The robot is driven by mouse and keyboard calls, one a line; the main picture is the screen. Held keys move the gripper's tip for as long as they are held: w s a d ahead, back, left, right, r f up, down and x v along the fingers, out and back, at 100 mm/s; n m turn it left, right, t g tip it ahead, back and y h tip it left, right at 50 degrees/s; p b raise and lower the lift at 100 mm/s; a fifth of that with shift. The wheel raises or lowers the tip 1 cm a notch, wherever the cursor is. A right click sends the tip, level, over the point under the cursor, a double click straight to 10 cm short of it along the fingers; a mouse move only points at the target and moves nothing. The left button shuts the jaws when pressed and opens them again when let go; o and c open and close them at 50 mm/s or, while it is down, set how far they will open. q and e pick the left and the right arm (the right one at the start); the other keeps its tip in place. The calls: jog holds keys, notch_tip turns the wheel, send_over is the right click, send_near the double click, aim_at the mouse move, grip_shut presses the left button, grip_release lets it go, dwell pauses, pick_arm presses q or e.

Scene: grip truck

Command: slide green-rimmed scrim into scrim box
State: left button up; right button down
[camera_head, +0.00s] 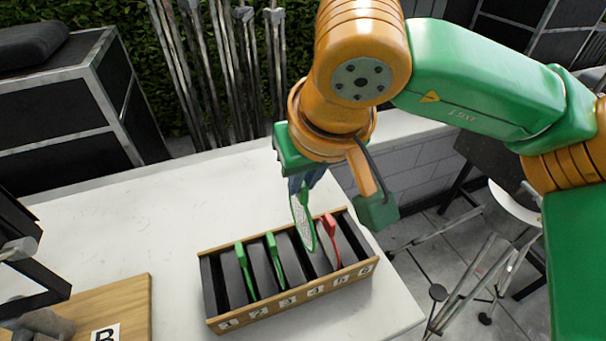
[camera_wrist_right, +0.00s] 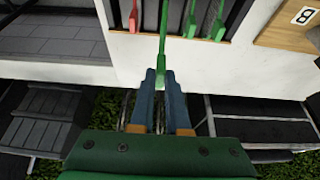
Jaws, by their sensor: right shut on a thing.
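My right gripper (camera_head: 306,181) is shut on the handle of a green-rimmed scrim (camera_head: 302,217), which has a pale mesh face. It holds the scrim upright, handle up, over the scrim box (camera_head: 290,302). The held scrim's lower end overlaps the box around slot 4; I cannot tell how far it is inside. The box is wooden-edged with dark dividers and numbered slots. In the right wrist view the gripper (camera_wrist_right: 165,82) pinches the green handle (camera_wrist_right: 164,50).
Two green scrims (camera_head: 244,268) (camera_head: 276,260) stand in slots to the left, and a red scrim (camera_head: 331,236) stands to the right, around slot 5. A wooden board marked B (camera_head: 126,300) lies left of the box. The white table (camera_head: 150,215) is clear behind it.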

aim_at(305, 203)
jog(key=shift+f, duration=0.15)
dwell(0.3)
jog(key=shift+f+b, duration=0.65)
jog(key=shift+f, duration=0.25)
jog(key=shift+f+b, duration=1.45)
jog(key=shift+f, duration=0.15)
jog(key=shift+f+b, duration=1.25)
jog(key=shift+f, duration=0.45)
